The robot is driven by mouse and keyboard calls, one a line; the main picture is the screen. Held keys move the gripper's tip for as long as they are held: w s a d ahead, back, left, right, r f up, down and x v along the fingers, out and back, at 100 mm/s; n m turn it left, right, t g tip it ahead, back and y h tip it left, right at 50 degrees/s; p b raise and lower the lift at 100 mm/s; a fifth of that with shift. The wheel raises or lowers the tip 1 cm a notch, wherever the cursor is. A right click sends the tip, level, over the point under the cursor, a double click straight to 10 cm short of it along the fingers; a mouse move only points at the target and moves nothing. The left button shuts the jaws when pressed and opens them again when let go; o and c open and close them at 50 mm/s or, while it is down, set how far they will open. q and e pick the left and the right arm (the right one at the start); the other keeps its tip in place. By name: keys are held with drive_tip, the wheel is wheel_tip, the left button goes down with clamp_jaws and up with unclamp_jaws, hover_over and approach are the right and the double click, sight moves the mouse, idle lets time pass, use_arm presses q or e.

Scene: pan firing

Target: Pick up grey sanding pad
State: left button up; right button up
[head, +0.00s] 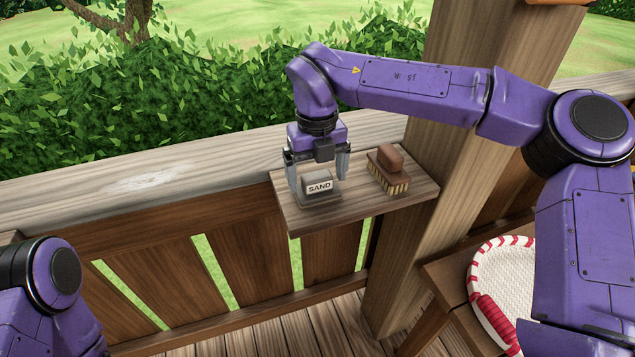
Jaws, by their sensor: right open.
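The grey sanding pad (318,196), marked "SAND", rests on a small wooden shelf (370,209) fixed at the railing. My right gripper (319,182) points down over the pad with its jaws open. One finger is at the pad's left and the other is near its right back side. I cannot tell whether either finger touches the pad. My left arm shows at the lower left, but its gripper is out of view.
A brown brush (389,171) with pale bristles lies on the shelf to the right of the pad. A thick wooden post (440,200) stands close behind the shelf's right side. A white basket with red trim (500,285) sits at the lower right.

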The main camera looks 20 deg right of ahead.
sight(334, 190)
drive_tip(key=shift+f, duration=0.45)
drive_tip(key=shift+r, duration=0.1)
drive_tip(key=c, duration=1.1)
drive_tip(key=shift+r, duration=0.3)
wheel_tip(334, 190, up, 3)
drive_tip(key=shift+f+b, duration=0.15)
drive_tip(key=shift+b, duration=0.15)
drive_tip(key=s+d+r+b, duration=0.1)
drive_tip(key=s+d+r, duration=0.1)
drive_tip(key=d+r, duration=0.3)
drive_tip(key=s+d+r+b, duration=0.1)
drive_tip(key=s+d+r, duration=0.2)
drive_tip(key=d, duration=0.4)
drive_tip(key=shift+s+d+r, duration=0.35)
drive_tip(key=shift+d+r, duration=0.05)
drive_tip(key=shift+r, duration=0.45)
